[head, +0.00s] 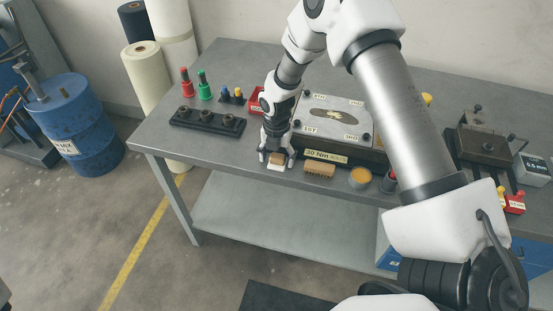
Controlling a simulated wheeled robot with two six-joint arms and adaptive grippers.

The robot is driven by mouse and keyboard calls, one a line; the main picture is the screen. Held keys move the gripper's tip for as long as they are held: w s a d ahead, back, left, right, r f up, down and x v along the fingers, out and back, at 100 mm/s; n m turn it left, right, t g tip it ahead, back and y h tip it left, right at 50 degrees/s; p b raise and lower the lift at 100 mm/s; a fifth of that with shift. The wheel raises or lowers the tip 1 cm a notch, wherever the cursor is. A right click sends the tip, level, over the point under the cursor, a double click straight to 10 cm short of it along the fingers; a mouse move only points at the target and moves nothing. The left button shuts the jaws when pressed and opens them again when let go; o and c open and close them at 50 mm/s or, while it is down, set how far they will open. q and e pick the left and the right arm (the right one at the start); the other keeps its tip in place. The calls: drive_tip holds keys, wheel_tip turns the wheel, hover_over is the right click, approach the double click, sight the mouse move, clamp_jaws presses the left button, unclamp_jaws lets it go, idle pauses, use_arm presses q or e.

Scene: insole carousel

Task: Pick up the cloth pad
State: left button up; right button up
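The cloth pad (276,166) is a small pale block with a tan lower part, at the front edge of the grey workbench (225,166). My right gripper (277,161) points down over it, with one finger on each side of the pad. The fingers are apart, but the view is too small to tell whether they press on the pad or stand clear of it. The pad's top is partly hidden by the gripper. My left gripper is not in view.
Right of the pad are a wooden brush (320,170), an orange-topped tin (360,178) and a labelled fixture plate (333,116). A black socket rail (207,122) and red and green bottles (204,86) stand left. The bench's front left is clear.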

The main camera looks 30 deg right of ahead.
sight(277, 155)
drive_tip(key=shift+s+r, duration=0.3)
drive_tip(key=shift+s, duration=0.15)
drive_tip(key=c, duration=0.8)
drive_tip(key=shift+o, duration=0.2)
drive_tip(key=shift+w+f, duration=0.15)
drive_tip(key=shift+w, duration=0.05)
drive_tip(key=shift+r+b, duration=0.3)
drive_tip(key=shift+r, duration=0.4)
wheel_tip(277, 155, up, 2)
drive_tip(key=shift+r+b, duration=0.1)
drive_tip(key=shift+b, duration=0.35)
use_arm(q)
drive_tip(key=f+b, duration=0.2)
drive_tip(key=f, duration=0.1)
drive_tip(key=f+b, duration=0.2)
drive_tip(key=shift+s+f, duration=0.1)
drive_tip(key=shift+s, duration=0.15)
use_arm(e)
drive_tip(key=s+a, duration=0.2)
drive_tip(key=s, duration=0.5)
drive_tip(key=s+a+r, duration=0.1)
drive_tip(key=s+a, duration=0.2)
drive_tip(key=s, duration=0.5)
drive_tip(key=shift+a+r, duration=0.2)
drive_tip(key=shift+r, duration=0.05)
